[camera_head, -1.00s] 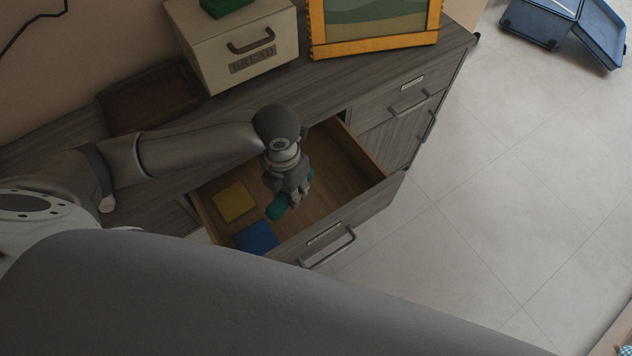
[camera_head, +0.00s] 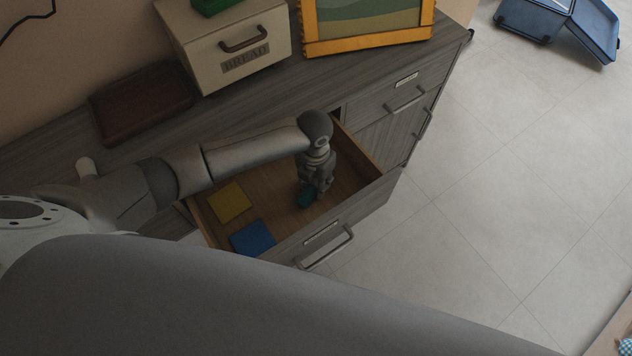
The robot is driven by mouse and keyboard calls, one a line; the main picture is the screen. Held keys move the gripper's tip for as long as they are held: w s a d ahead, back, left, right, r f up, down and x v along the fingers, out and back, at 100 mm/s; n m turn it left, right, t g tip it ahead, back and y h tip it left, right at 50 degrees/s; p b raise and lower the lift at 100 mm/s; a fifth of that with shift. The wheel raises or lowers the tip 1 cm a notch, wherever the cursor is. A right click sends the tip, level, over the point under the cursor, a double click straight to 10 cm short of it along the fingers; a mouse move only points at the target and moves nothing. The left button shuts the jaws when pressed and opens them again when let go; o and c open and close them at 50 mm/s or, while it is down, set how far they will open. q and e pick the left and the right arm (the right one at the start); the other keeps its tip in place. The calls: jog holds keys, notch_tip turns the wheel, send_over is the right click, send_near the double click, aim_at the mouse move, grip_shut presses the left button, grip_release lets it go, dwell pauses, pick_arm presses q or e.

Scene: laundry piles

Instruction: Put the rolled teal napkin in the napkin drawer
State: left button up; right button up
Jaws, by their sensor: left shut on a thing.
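I cannot tell whether the napkin touches the drawer floor. A yellow folded cloth (camera_head: 230,203) and a blue folded cloth (camera_head: 253,237) lie flat in the left part of the drawer. My right gripper is not in view.
On the cabinet top stand a bread box (camera_head: 228,45), a dark brown tray (camera_head: 143,101) and an orange-framed picture (camera_head: 367,25). The drawer front with its handle (camera_head: 327,250) sticks out.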

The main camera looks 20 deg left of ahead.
aim_at(315, 180)
pick_arm(q)
jog(key=shift+f, duration=0.3)
jog(key=shift+f, duration=0.15)
jog(key=o, duration=1)
notch_tip(315, 180, up, 12)
jog(key=shift+r+p, duration=0.2)
jog(key=shift+p, duration=0.2)
